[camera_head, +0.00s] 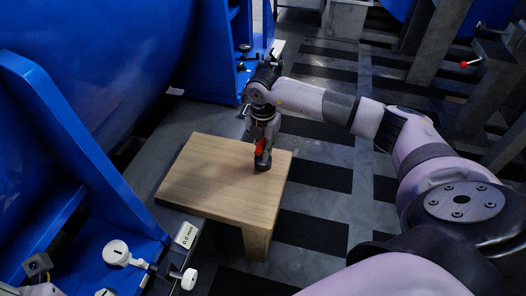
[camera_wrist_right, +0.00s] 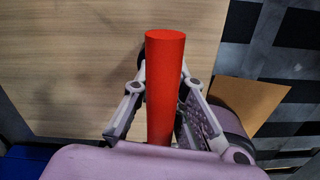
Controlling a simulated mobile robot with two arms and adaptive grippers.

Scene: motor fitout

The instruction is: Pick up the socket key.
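The socket key (camera_head: 261,147) has a red cylindrical handle and a dark lower end. It is over the wooden table, near its right far edge; I cannot tell whether the dark end touches the tabletop. In the right wrist view the red handle (camera_wrist_right: 165,80) stands between my fingers, with its round end facing up in the picture. My right gripper (camera_head: 262,138) reaches down over the key. Its fingers are close against both sides of the handle and look shut on it; the fingertips are partly hidden behind the handle.
The light wooden table (camera_head: 215,180) is otherwise bare. Large blue motor housings (camera_head: 100,40) stand to the left. A label reading 0.0 mm (camera_head: 186,235) and white-knobbed fittings (camera_head: 117,252) are at the lower left. Dark striped floor (camera_head: 315,205) lies to the right.

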